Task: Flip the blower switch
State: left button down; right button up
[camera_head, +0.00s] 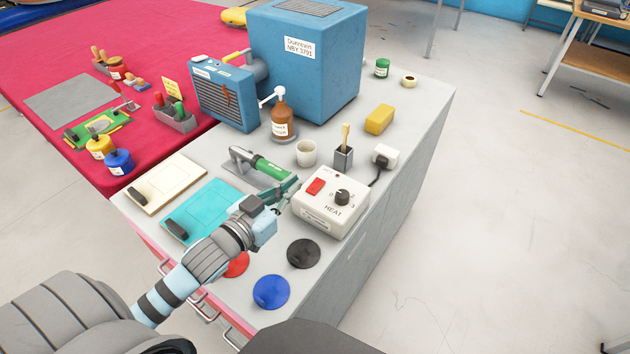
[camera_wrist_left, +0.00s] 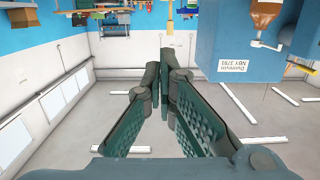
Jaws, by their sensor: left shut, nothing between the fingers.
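A white control box (camera_head: 332,205) marked HEAT stands on the grey bench top (camera_head: 372,240). On its sloped top are a red switch (camera_head: 316,186) and a black knob (camera_head: 342,196). I cannot tell which way the switch is tipped. My left gripper (camera_head: 287,193) is at the box's left side, close to the red switch; I cannot tell whether it touches the box. In the left wrist view the left gripper (camera_wrist_left: 163,66) has its fingertips together with nothing between them. The box does not show clearly there. My right gripper is in neither view.
A green-handled tool (camera_head: 270,168) lies just behind my left gripper. A white cup (camera_head: 306,153), a brown pump bottle (camera_head: 282,122) and a large blue machine (camera_head: 306,62) stand farther back. Black (camera_head: 303,254) and blue (camera_head: 271,292) discs lie in front. Cyan (camera_head: 203,208) and cream boards (camera_head: 165,184) lie left.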

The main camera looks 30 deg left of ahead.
aim_at(314, 190)
pick_arm(q)
jog(key=w+b, duration=0.1)
jog(key=w, duration=0.1)
jog(key=w+f+b, duration=0.1)
jog(key=w, duration=0.2)
jog(key=w+d+b, duration=0.1)
jog(key=w, duration=0.2)
jog(key=shift+w+d+f, duration=0.1)
jog(key=shift+w+f, duration=0.05)
jog(key=shift+f, duration=0.1)
notch_tip(314, 190, down, 3)
jog(key=shift+w+r+b, duration=0.1)
jog(key=shift+w+b, duration=0.05)
jog(key=shift+b, duration=0.4)
jog(key=shift+f, duration=0.35)
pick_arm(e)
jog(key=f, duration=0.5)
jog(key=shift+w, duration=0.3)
